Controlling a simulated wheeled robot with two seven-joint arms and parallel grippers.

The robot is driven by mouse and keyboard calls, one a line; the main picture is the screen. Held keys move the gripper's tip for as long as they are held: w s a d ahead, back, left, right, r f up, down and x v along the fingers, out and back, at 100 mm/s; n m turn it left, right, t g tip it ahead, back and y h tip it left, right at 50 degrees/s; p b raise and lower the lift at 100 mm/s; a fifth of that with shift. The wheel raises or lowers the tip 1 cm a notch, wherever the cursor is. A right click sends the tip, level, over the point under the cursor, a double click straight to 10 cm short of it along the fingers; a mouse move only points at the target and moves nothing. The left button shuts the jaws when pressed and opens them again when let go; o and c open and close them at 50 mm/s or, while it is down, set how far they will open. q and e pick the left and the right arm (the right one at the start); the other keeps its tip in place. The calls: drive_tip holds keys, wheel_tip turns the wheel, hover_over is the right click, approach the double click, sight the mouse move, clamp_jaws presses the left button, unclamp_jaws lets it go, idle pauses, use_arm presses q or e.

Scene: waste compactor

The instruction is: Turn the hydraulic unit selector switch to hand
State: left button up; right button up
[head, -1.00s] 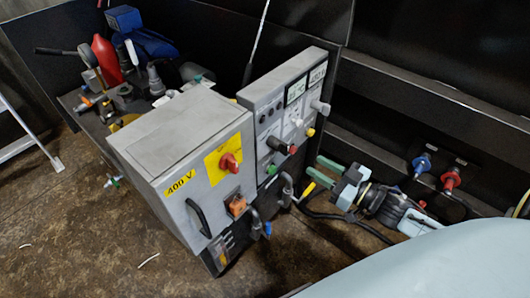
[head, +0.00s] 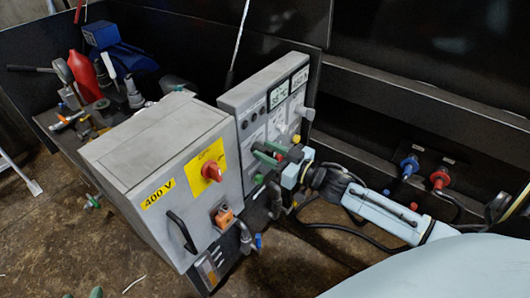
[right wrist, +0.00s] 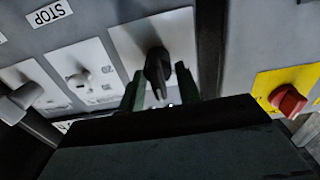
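The grey control panel (head: 264,92) stands beside the 400 V cabinet (head: 165,150). In the right wrist view, a black selector knob (right wrist: 157,70) sits on a white plate of the panel. My right gripper (head: 266,155) reaches the panel from the right in the head view and covers the knob there. In the right wrist view, the right gripper's green fingers (right wrist: 160,88) stand apart, one on each side of the knob, with gaps still visible. Small green tips at the bottom left edge of the head view look like my left gripper (head: 83,295); only a sliver shows.
A red rotary switch (head: 211,171) on a yellow plate is on the cabinet; it also shows in the right wrist view (right wrist: 287,100). Blue and red valves (head: 439,180) are on the right wall.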

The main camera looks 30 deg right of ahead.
drive_tip(key=shift+w+a, duration=0.25)
drive_tip(key=shift+w, duration=0.3)
use_arm(q)
drive_tip(key=shift+w+d+r+t+h, duration=0.3)
drive_tip(key=shift+w+r+t, duration=0.2)
drive_tip(key=shift+r, duration=0.2)
